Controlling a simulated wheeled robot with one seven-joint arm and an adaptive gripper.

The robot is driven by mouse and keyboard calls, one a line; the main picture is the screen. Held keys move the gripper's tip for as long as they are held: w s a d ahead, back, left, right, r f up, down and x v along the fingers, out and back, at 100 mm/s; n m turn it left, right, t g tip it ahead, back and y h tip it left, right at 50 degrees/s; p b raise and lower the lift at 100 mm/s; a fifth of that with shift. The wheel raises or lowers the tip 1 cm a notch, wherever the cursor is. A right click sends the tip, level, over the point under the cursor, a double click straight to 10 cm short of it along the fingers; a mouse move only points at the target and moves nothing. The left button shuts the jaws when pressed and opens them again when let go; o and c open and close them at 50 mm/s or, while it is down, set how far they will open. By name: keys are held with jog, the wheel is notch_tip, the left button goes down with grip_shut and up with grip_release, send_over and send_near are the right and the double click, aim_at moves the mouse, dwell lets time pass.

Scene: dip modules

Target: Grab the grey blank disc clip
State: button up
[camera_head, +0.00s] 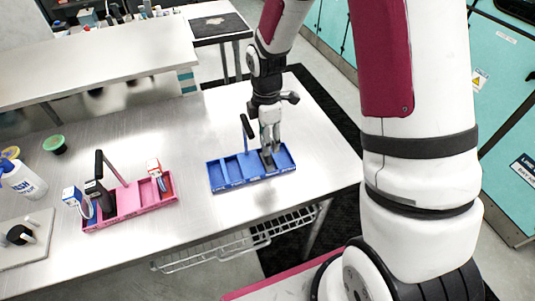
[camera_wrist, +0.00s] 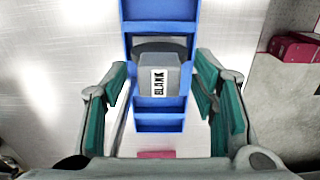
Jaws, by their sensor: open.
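The grey blank disc clip (camera_wrist: 160,76) stands in the end compartment of the blue tray (camera_wrist: 160,117) in the wrist view. It has a white label reading BLANK and a dark rounded part behind it. In the head view the blue tray (camera_head: 227,179) is on the metal table, and the clip in its right compartment is mostly hidden by my gripper. My gripper (camera_head: 268,146) points down over that compartment. In the wrist view my gripper (camera_wrist: 163,108) is open, with one green-padded finger on each side of the clip and visible gaps between.
A pink tray (camera_head: 128,207) with several modules stands to the left. A white bottle (camera_head: 24,181), a green-topped container (camera_head: 54,144) and a light board (camera_head: 35,252) lie further left. The blue tray's upright dark handle (camera_head: 247,128) rises near my gripper. The table right of the tray is clear.

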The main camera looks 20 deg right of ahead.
jog(key=shift+f, duration=0.35)
jog(key=shift+c, duration=0.3)
grip_shut()
